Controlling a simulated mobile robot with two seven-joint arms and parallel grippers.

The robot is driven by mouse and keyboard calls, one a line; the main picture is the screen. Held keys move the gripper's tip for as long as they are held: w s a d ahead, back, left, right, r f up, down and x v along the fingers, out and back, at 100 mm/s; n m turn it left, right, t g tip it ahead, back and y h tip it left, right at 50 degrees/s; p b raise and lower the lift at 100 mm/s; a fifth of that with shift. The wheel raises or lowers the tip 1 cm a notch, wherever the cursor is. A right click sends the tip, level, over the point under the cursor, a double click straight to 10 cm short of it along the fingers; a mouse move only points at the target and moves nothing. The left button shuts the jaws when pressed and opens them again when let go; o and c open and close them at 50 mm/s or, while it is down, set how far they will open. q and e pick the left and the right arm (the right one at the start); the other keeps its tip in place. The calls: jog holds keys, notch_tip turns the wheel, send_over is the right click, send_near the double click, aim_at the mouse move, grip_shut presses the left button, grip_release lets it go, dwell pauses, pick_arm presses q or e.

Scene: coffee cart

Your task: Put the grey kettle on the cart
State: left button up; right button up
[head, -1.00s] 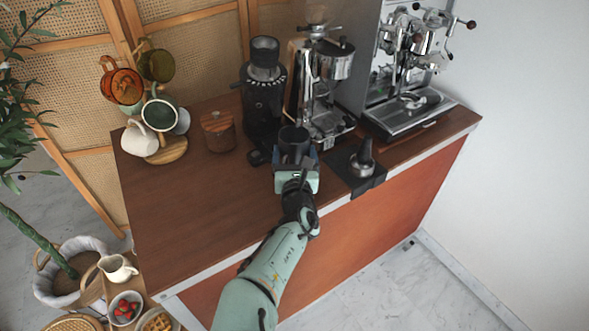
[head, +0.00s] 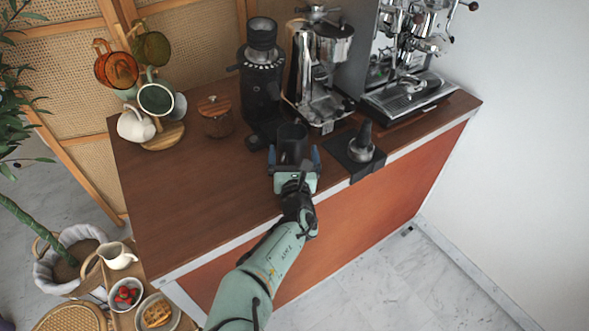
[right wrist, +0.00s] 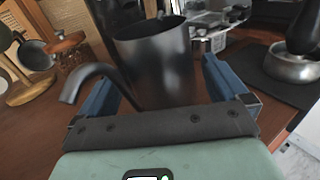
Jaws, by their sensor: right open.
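The dark grey kettle (head: 292,144) stands upright on the brown top of the cart (head: 190,190), near its front edge. In the right wrist view the kettle (right wrist: 158,62) shows its open round top and a curved, thin part bending out to the left. My right gripper (head: 294,160) is open, with its blue fingers on either side of the kettle. In the right wrist view a gap shows between the right finger and the kettle. The kettle's base is hidden behind the gripper. My left gripper is not in view.
A black mat (head: 349,158) with a tamper (head: 362,143) lies right of the kettle. A grinder (head: 261,85) and espresso machine (head: 412,70) stand behind. A wooden-lidded jar (head: 215,117) and mug tree (head: 165,134) stand at the left. The cart's left front is clear.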

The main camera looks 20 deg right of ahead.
jog(key=v, duration=1.1)
jog(key=shift+p, duration=0.35)
